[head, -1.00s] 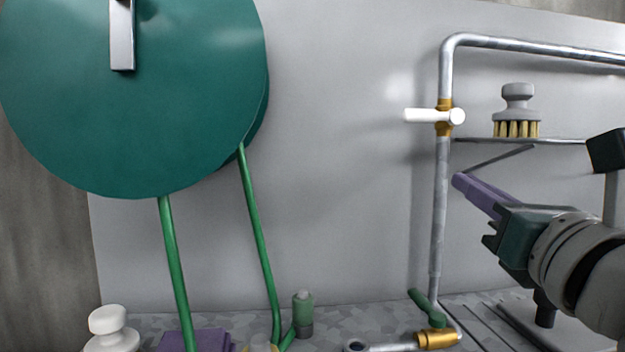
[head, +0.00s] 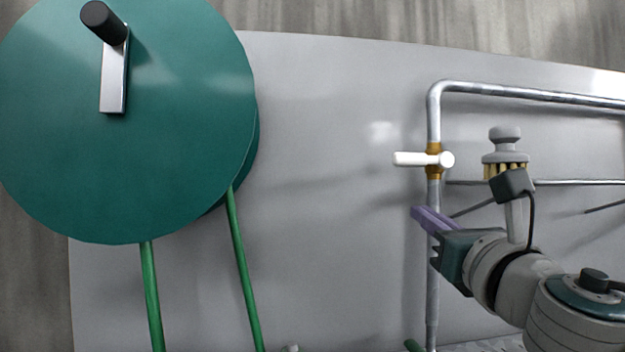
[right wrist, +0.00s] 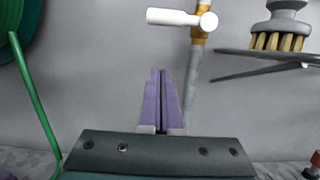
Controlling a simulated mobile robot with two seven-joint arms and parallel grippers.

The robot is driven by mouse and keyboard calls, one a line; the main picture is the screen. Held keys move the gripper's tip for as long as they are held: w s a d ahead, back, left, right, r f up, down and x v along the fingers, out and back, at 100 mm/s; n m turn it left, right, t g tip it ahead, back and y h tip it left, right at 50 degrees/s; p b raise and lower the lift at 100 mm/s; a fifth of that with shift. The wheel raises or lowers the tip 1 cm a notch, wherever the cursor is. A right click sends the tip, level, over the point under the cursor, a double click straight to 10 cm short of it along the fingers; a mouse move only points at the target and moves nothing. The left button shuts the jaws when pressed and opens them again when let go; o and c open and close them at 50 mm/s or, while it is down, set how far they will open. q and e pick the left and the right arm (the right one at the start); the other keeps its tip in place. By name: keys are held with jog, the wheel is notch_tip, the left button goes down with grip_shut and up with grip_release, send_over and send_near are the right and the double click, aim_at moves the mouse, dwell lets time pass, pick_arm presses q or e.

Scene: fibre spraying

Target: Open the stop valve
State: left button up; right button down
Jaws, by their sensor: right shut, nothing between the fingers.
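The stop valve (head: 434,160) is a brass body on the vertical grey pipe, with a white handle (head: 411,159) lying horizontal and pointing left, across the pipe. The handle also shows at the top of the right wrist view (right wrist: 172,17). My right gripper (head: 416,211) has purple fingers and is below the valve, apart from it. In the right wrist view its fingers (right wrist: 161,72) are together and empty, pointing up toward the handle. My left gripper is not in view.
A green hose reel (head: 170,150) with a crank hangs at the left, its green hose running down. A brush (head: 505,142) stands on a thin shelf (head: 570,183) right of the pipe. The wall left of the handle is clear.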

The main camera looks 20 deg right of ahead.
aim_at(423, 160)
jog(key=w+r, duration=0.1)
jog(key=w+r+p, duration=0.1)
jog(key=r, duration=0.1)
jog(key=w+r+p, duration=0.1)
jog(key=shift+w+d+r, duration=0.1)
jog(key=shift+d+r, duration=0.25)
jog(key=shift+r, duration=0.05)
